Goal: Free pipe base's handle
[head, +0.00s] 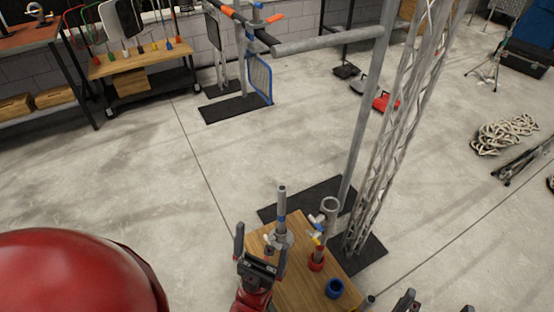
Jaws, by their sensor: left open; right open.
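A wooden table (285,290) stands in front of me at the bottom middle. On it an upright grey pipe (282,200) with a blue band rises from a round metal base (280,239); a small pale part, perhaps its handle, shows at the base's left side. My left gripper (261,243) is open at the table's left edge, just in front of this base. Its fingers are spread, with nothing seen between them; contact with the handle cannot be told. My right gripper (437,303) is open at the bottom right, cut by the picture edge, apart from the table items.
A wider grey pipe (329,215) with coloured levers, a red ring (316,262) and a blue ring (335,288) stand right of the base. A metal truss (385,140) rises behind. A red dome (75,275) fills the lower left. Open floor lies beyond.

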